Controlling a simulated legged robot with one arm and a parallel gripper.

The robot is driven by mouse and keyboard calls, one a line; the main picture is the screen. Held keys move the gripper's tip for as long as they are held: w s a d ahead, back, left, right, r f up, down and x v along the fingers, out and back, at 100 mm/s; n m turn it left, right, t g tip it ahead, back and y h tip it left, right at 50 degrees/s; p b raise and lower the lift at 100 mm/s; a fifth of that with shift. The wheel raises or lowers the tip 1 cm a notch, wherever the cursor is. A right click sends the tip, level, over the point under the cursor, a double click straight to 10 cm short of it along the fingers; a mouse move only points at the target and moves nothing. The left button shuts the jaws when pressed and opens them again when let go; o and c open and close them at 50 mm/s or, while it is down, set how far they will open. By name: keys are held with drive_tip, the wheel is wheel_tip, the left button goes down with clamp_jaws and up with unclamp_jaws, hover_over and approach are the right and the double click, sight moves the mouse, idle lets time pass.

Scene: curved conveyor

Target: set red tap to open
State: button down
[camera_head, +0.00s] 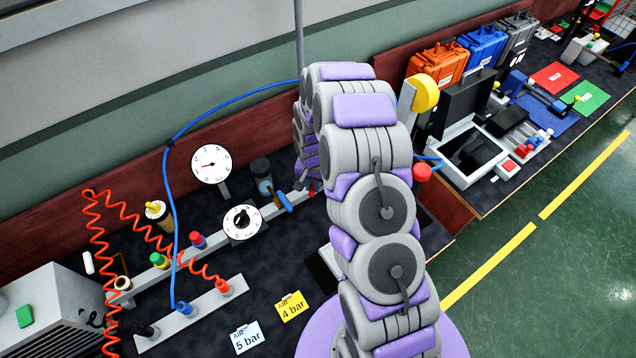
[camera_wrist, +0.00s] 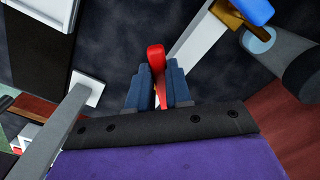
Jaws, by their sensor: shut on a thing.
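The red tap (camera_wrist: 156,58) shows in the wrist view as a red handle between the two dark blue fingers of my gripper (camera_wrist: 158,88). My gripper is shut on it, and the handle's rounded end sticks out past the fingertips. In the head view only a small red bit of the tap (camera_head: 311,191) shows, at the right end of the grey rail (camera_head: 270,210). My arm covers most of that spot, so the tap's body and exact angle are hidden there.
A blue tap (camera_head: 284,201) sits on the rail just left of the red one, near a dark cylinder (camera_head: 261,172). A round gauge (camera_head: 211,164) and a dial (camera_head: 241,222) stand further left. A red button (camera_head: 422,173) is right of my arm.

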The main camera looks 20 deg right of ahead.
drive_tip(key=m, duration=0.1)
drive_tip(key=w+a+m, duration=0.1)
drive_tip(key=m, duration=0.2)
drive_tip(key=shift+w+a+m+p, duration=0.3)
drive_tip(key=shift+w+p, duration=0.05)
drive_tip(key=shift+w+a+m, duration=0.25)
drive_tip(key=shift+w+m, duration=0.2)
drive_tip(key=shift+m, duration=0.55)
drive_tip(key=shift+w+a+m, duration=0.2)
drive_tip(key=shift+w+m, duration=0.25)
drive_tip(key=shift+m, duration=0.55)
drive_tip(key=c, duration=1)
unclamp_jaws()
drive_tip(key=shift+c, duration=0.2)
drive_tip(key=shift+r, duration=0.15)
wheel_tip(320, 180, up, 17)
drive_tip(key=p, duration=0.1)
drive_tip(key=shift+a, duration=0.1)
